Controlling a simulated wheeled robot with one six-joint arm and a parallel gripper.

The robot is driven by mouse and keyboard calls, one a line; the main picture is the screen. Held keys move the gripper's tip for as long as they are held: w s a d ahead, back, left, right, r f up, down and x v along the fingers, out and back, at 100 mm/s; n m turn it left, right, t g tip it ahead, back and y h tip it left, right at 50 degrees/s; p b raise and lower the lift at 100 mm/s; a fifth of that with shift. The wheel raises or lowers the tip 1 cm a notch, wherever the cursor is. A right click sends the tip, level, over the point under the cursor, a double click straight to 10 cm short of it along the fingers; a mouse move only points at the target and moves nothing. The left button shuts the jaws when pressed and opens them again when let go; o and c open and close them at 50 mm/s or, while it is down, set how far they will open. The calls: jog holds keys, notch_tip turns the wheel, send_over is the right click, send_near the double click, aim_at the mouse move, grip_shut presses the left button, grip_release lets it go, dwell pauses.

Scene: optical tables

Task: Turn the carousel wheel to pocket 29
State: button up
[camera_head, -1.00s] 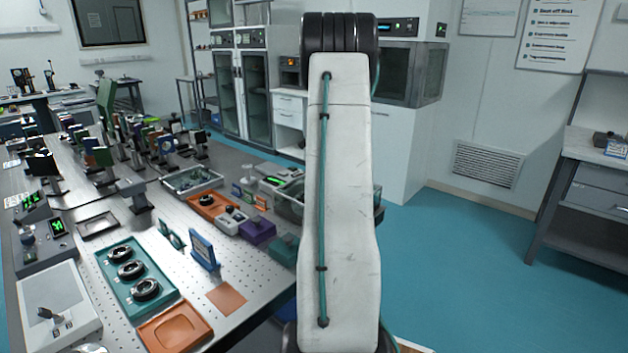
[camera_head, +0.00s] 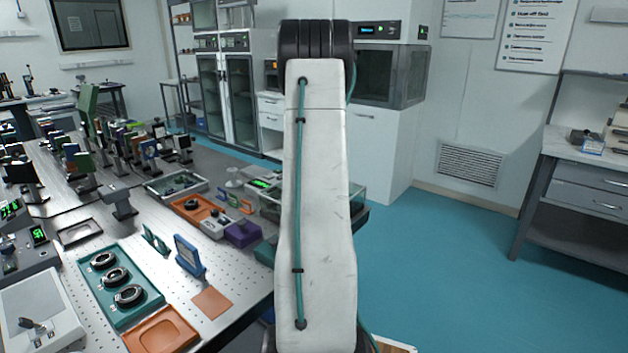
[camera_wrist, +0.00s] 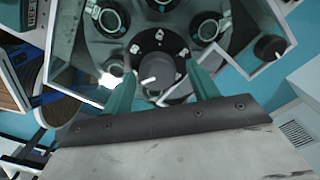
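The carousel wheel (camera_wrist: 108,47) shows in the wrist view as a grey disc with several round, dark-ringed pockets. A grey knob (camera_wrist: 157,72) with a white pointer mark stands near its middle, on a dark hub with small screws. My gripper (camera_wrist: 160,84) has two teal fingers, spread apart, one on each side of the knob. A gap shows between the fingers and the knob in this view; I cannot tell their height relative to it. No pocket number is readable. In the head view my arm hides the gripper and the wheel.
A dark round knob (camera_wrist: 269,48) sits right of the wheel, inside a pale-edged frame. In the head view, a teal tray (camera_head: 120,314) with three black-ringed parts and an orange tray (camera_head: 160,335) lie on the crowded optical table. Blue floor (camera_head: 440,270) is clear at right.

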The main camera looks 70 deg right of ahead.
jog(key=shift+a, duration=0.1)
notch_tip(320, 180, up, 8)
jog(key=shift+f, duration=0.1)
dwell(0.4)
dwell(0.5)
